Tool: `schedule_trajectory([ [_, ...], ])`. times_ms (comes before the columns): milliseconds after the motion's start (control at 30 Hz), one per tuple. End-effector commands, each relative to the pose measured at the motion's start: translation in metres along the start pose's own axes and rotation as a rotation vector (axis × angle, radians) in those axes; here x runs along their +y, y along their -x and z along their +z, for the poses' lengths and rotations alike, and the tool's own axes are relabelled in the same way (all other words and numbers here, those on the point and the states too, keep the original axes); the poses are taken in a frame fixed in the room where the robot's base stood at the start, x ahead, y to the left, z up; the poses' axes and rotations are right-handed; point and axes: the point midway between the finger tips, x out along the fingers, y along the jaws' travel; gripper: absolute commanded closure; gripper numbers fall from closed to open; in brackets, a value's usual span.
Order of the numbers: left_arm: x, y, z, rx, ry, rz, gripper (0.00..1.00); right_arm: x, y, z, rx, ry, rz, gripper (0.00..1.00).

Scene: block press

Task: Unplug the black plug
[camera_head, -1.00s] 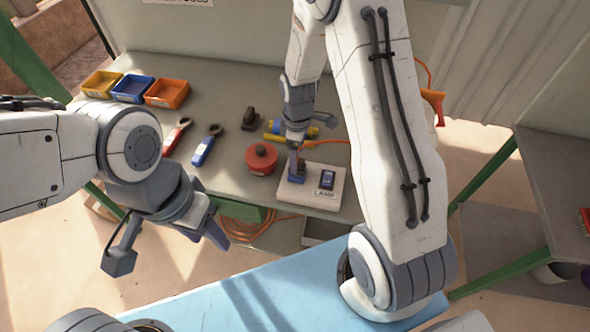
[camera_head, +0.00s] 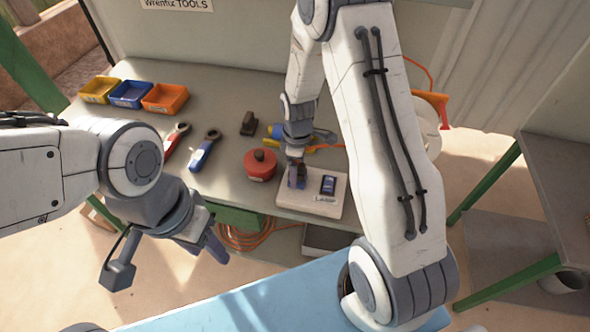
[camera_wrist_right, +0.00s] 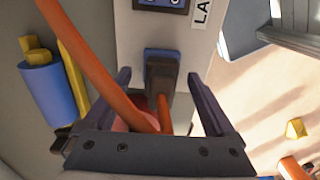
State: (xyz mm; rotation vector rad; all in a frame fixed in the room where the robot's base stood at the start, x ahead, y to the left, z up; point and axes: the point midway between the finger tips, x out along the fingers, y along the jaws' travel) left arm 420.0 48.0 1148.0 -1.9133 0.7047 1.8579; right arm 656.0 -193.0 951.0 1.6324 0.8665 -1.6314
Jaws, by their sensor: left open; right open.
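The black plug (camera_wrist_right: 162,75) sits in a blue socket (camera_wrist_right: 150,52) on a pale board (camera_head: 318,205), with an orange cable (camera_wrist_right: 78,55) running from it. In the right wrist view, my right gripper (camera_wrist_right: 158,82) is open, with one finger on each side of the plug. No clear contact shows between the fingers and the plug. In the head view my right gripper (camera_head: 297,176) is low over the left part of the board and mostly hides the plug. My left gripper (camera_head: 213,243) is open and empty in front of the bench, away from the board.
A blue switch (camera_head: 328,184) marked LAMP is right of the plug. A red round object (camera_head: 260,166) stands left of the board. A blue-yellow object (camera_wrist_right: 45,95) lies behind the plug.

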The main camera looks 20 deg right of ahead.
Motion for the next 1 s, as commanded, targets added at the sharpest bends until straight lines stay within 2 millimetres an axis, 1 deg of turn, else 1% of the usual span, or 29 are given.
schedule_trajectory([
  [767,0.0002,0.0024,-0.0001,0.0,0.0,0.0,0.5,-0.001,-0.0001,0.0,0.0,0.0,0.0,0.1],
  [800,0.0002,0.0024,-0.0001,0.0,0.0,0.0,0.5,-0.001,0.0,0.0,0.0,0.0,0.0,0.14],
  [833,0.0002,0.0024,-0.0001,0.0,0.0,0.0,0.5,-0.001,-0.0001,0.0,0.0,0.0,0.0,0.25],
  [867,0.0002,0.0024,-0.0001,0.0,0.0,0.0,0.5,-0.001,-0.0001,0.0,0.0,0.0,0.0,0.37],
  [900,0.0002,0.0024,-0.0001,0.0,0.0,0.0,0.5,-0.001,-0.0001,0.0,0.0,0.0,0.0,0.52],
  [967,0.0002,0.0024,-0.0001,0.0,0.0,0.0,0.5,-0.001,0.0,0.0,0.0,0.0,0.0,0.75],
  [1000,0.0002,0.0024,-0.0001,0.0,0.0,0.0,0.5,-0.001,0.0,0.0,0.0,0.0,0.0,0.9],
])
